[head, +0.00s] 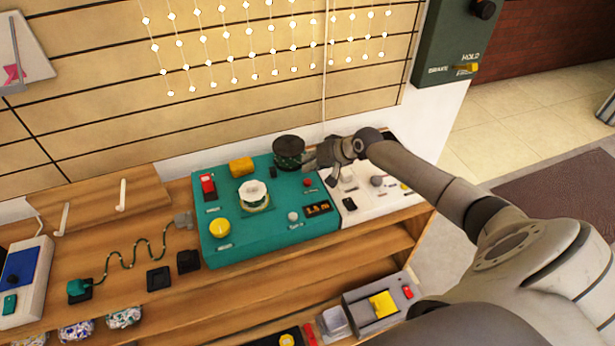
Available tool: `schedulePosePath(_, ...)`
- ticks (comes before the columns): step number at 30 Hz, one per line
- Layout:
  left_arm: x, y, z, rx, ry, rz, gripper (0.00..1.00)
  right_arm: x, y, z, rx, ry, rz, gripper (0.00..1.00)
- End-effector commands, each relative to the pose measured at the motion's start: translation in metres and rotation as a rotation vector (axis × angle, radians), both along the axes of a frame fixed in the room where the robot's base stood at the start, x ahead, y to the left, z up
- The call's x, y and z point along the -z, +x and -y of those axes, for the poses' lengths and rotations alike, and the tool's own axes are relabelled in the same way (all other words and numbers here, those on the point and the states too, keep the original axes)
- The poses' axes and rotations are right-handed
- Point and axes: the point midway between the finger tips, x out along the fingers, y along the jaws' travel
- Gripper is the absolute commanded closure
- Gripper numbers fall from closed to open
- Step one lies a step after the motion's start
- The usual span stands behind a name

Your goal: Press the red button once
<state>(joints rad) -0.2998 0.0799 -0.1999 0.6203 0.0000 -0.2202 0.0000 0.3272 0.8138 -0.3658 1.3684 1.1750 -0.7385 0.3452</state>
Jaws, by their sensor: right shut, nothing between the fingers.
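A teal control box (262,232) sits on the wooden bench top. A small round red button (308,183) is near its right edge. My right gripper (311,162) comes in from the right. Its fingers are shut and empty. In the picture the fingertips are just above the red button, beside a dark cylinder (289,149); I cannot tell whether they touch either one. A red switch (208,185) is at the box's left side. My left gripper is not in view.
The teal box also bears a white round knob (254,193), a yellow knob (220,228) and a small display (318,208). A white panel (382,205) adjoins it on the right. A grey box with a yellow button (382,304) stands on a lower shelf. String lights hang on the wall.

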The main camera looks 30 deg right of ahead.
Motion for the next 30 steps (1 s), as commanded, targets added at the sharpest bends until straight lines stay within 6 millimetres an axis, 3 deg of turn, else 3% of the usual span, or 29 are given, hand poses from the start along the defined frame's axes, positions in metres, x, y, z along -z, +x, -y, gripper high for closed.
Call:
schedulePosePath(1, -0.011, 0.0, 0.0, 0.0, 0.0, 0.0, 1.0, -0.011, 0.0, 0.0, 0.0, 0.0, 0.0, 1.0)
schedulePosePath(7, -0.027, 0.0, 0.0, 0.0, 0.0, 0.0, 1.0, -0.028, 0.0, 0.0, 0.0, 0.0, 0.0, 1.0)
schedulePosePath(30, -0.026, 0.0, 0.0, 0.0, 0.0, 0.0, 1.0, -0.026, 0.0, 0.0, 0.0, 0.0, 0.0, 1.0)
